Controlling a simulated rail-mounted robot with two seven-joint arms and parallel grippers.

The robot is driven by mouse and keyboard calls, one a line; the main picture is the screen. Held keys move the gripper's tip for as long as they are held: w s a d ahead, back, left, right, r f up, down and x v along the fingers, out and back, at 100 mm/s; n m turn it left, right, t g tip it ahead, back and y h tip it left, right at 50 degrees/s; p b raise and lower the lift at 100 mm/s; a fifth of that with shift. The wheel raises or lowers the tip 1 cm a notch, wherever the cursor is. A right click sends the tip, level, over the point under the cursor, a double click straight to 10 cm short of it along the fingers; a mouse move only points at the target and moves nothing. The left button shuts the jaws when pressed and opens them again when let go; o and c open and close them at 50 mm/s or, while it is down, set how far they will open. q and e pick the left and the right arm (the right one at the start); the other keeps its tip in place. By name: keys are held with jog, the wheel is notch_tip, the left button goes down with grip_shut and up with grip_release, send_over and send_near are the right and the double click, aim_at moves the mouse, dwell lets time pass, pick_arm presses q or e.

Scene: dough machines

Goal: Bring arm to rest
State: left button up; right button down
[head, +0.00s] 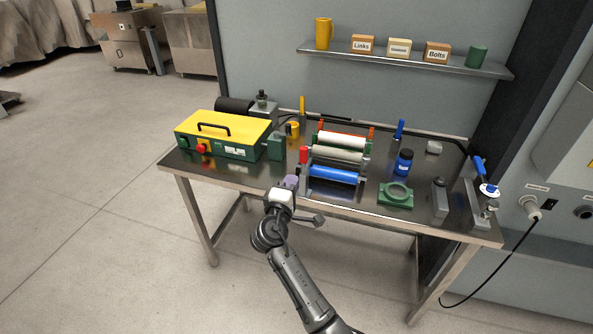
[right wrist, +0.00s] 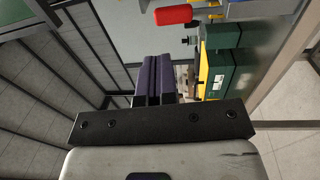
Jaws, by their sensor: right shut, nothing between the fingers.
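My right arm comes up from the bottom in the head view, with its gripper (head: 290,183) at the front edge of the metal table (head: 390,215). The gripper is just left of the roller machine's front, near its red-topped handle. In the right wrist view the dark purple fingers (right wrist: 156,80) are together with nothing between them. I cannot tell from these views whether the fingertips touch the table. My left gripper is not in view.
A yellow-green box machine (head: 225,137) stands on the table's left, and the roller machine (head: 338,158) in the middle. A green ring block (head: 396,196), blue jar (head: 403,162) and grey posts stand to the right. Open floor lies left of the table.

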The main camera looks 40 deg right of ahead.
jog(key=shift+v, duration=1.8)
jog(key=shift+r, duration=0.15)
